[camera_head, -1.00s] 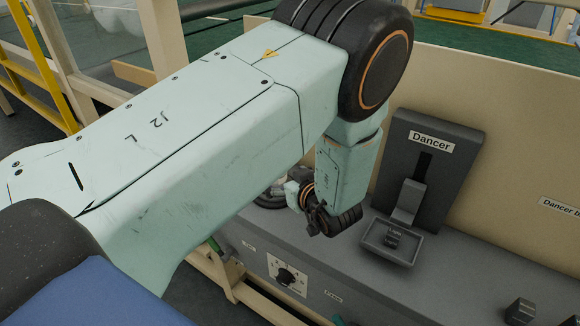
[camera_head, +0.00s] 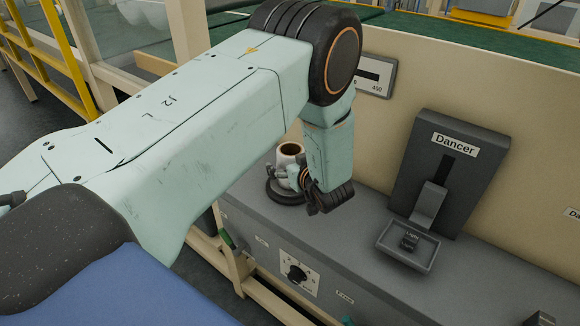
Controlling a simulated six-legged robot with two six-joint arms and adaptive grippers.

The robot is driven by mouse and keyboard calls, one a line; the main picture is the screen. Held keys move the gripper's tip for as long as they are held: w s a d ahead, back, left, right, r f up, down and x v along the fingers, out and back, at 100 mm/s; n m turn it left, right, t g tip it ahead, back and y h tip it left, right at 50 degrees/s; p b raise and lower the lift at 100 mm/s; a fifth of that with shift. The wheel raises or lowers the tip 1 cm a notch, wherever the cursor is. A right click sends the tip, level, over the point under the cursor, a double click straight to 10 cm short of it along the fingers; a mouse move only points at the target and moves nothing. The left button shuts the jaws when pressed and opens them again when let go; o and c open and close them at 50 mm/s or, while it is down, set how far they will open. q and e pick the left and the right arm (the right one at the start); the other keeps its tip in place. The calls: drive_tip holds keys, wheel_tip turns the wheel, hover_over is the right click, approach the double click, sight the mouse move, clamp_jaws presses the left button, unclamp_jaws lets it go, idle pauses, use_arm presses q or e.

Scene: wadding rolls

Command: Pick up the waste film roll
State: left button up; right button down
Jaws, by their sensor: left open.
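The waste film roll (camera_head: 290,154) is a short white roll with a brown hollow core. It stands upright on a dark round base (camera_head: 286,196) on the grey machine top. My left arm comes in from the left, and its wrist hangs just right of the roll. My left gripper (camera_head: 283,177) is small in view, low at the front of the roll, and is open. Its fingers are partly hidden, and I cannot tell whether they touch the roll. My right gripper is not in view.
A dark "Dancer" unit (camera_head: 454,160) with a small tray (camera_head: 410,257) stands right of my wrist. A beige panel with a gauge (camera_head: 374,75) rises behind. A knob (camera_head: 297,273) is on the machine's front. The grey top (camera_head: 345,240) between is clear.

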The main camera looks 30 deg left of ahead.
use_arm(q)
drive_tip(key=shift+d+r, duration=0.1)
drive_tip(key=shift+w+f, duration=0.35)
drive_tip(key=c, duration=0.3)
drive_tip(key=shift+s+r, duration=0.3)
drive_tip(key=c, duration=0.6)
drive_tip(key=shift+w+f, duration=0.25)
drive_tip(key=shift+w, duration=0.05)
drive_tip(key=c, duration=0.5)
drive_tip(key=shift+s+r, duration=0.1)
drive_tip(key=shift+s, duration=0.05)
